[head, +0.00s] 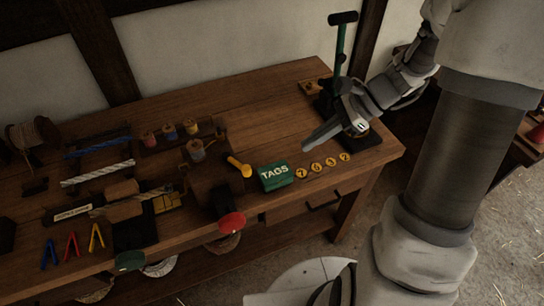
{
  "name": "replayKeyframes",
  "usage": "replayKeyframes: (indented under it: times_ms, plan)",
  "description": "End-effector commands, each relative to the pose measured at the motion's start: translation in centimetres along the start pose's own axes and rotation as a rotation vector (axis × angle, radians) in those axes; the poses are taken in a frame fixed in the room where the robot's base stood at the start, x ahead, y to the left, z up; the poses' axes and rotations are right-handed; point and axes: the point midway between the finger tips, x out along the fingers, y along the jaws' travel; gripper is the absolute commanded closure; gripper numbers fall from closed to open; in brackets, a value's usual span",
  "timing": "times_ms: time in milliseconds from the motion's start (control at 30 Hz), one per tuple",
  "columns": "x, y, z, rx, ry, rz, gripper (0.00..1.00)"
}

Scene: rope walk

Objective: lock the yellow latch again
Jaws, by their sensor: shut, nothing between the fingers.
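A yellow lever with a round end (241,167), which looks like the yellow latch, shows near the middle of the workbench. It slants down to the right beside a dark block, left of the green TAGS box. Whether it is locked cannot be told at this size. My gripper (308,145) is over the right part of the bench, shut and empty, its fingers pointing down and left. It is apart from the yellow lever, to its right and above the TAGS box in the picture.
The green TAGS box (275,176) and several round numbered yellow tags (316,167) lie below my gripper. A green-handled press (341,50) stands behind it.

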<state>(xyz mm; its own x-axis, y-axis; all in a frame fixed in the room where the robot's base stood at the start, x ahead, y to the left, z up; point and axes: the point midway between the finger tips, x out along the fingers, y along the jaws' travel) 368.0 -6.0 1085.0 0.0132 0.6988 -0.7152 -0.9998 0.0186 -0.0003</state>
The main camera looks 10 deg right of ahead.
Motion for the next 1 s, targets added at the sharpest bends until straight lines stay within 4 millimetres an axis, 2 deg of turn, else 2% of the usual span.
replayKeyframes:
  times_ms: [167,567,700,1000]
  plan:
    - [2.0,0.1,0.0,0.001,-0.002,0.006,1.00]
    - [10.4,0.2,0.0,0.000,-0.001,0.007,1.00]
    - [11.6,0.1,1.8,-0.003,0.000,0.004,1.00]
    - [12.8,0.1,2.8,-0.001,0.002,0.002,1.00]
